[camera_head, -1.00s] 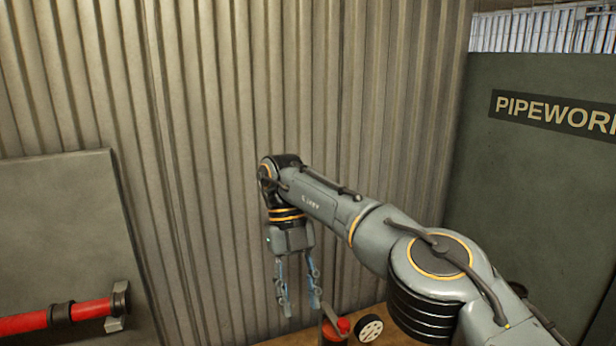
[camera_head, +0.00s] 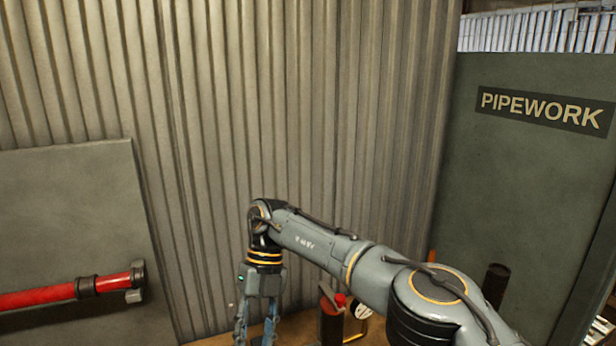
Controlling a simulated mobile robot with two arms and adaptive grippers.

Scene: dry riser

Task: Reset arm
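My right gripper (camera_head: 256,334) points down at the bottom of the view. Its two blue fingers are apart with nothing seen between them; the fingertips are cut off by the lower edge. My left gripper is not in view.
A red can-like object (camera_head: 331,316) and a white round disc (camera_head: 361,311) stand on a wooden surface (camera_head: 298,329) right of the gripper. A red pipe (camera_head: 45,296) runs along a grey panel (camera_head: 70,200) at left. Behind are a corrugated wall (camera_head: 270,100) and a PIPEWORK sign (camera_head: 542,110).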

